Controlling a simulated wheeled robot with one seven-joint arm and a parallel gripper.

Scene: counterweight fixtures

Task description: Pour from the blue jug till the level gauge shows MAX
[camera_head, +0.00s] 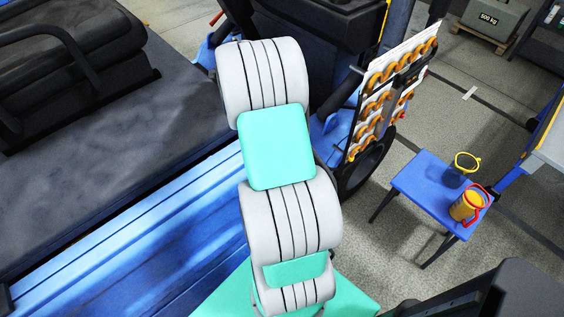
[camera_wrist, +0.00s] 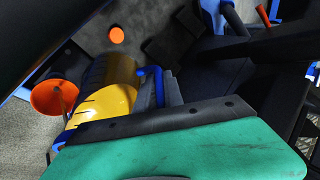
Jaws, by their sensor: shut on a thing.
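The blue jug (camera_wrist: 110,85) shows in the wrist view as a see-through body with yellow liquid inside and blue rim and handle parts. My gripper (camera_wrist: 160,90) is shut on it at the blue handle, with dark fingers beside the jug. An orange funnel-like cup (camera_wrist: 55,96) with a thin rod is just left of the jug; whether they touch I cannot tell. In the head view my arm hides the gripper and the jug. I cannot make out a level gauge or MAX mark in either view.
A blue table (camera_head: 412,185) at right holds a yellow-handled jug (camera_head: 457,176) and a red-handled jug with yellow contents (camera_head: 465,207). A white rack with orange rings (camera_head: 385,90) stands behind my arm. A small orange disc (camera_wrist: 117,35) is above the jug in the wrist view.

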